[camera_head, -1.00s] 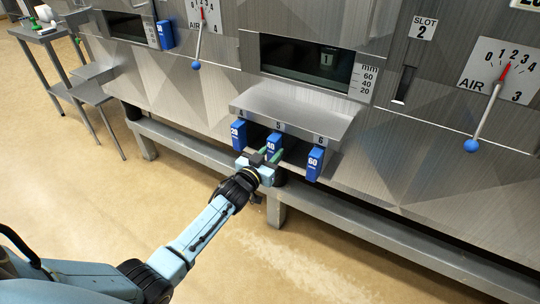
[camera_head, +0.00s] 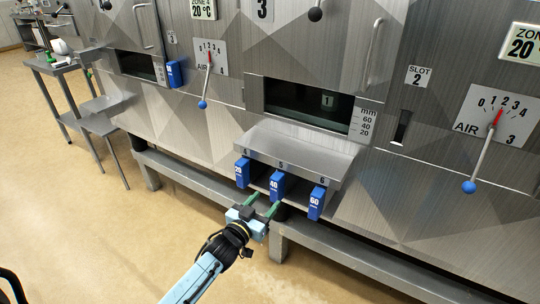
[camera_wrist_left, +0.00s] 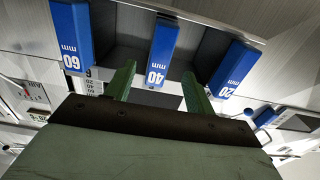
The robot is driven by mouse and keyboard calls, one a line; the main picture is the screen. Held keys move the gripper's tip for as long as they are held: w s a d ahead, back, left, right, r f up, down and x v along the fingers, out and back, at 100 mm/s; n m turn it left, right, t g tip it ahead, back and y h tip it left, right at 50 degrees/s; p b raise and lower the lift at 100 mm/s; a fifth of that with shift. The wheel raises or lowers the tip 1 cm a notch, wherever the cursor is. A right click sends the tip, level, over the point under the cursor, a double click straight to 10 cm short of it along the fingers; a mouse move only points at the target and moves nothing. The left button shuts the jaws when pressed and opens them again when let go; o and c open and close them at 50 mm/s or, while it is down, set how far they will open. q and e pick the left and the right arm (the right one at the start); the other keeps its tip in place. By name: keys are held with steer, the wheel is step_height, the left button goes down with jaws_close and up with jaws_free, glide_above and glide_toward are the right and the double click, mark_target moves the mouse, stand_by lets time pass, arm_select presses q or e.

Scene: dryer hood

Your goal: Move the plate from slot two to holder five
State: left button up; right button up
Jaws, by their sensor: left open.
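Three blue plates sit in the holder rack under the hood: 20 (camera_head: 242,172) in holder four, 40 (camera_head: 277,186) in holder five, 60 (camera_head: 316,203) in holder six. My left gripper (camera_head: 262,205) is open in front of holder five, its green fingertips just short of the 40 plate. In the left wrist view the 40 plate (camera_wrist_left: 160,52) lines up between the two spread fingers (camera_wrist_left: 158,78), with 60 (camera_wrist_left: 72,35) and 20 (camera_wrist_left: 236,68) to either side. Slot two (camera_head: 401,127) is a dark opening with no blue plate visible in it. My right gripper is out of view.
A grey shelf (camera_head: 295,149) overhangs the plates. A low steel rail (camera_head: 345,253) runs below. Another blue plate (camera_head: 174,74) sits in a slot at the left. Air levers with blue knobs (camera_head: 469,187) stick out. The floor in front is clear.

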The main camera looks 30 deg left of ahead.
arm_select(q)
steer(key=s+p, duration=0.1)
steer(key=s, duration=1.2)
steer(key=d+r+p, duration=0.4)
steer(key=r+p, duration=0.1)
steer(key=r, duration=0.8)
steer(key=w+d+r+y+p, duration=0.1)
steer(key=d+r+p, duration=0.3)
steer(key=r, duration=0.8)
steer(key=shift+w+r+n+p, duration=0.15)
steer(key=shift+r+n+p, duration=0.2)
steer(key=shift+n+p, duration=0.05)
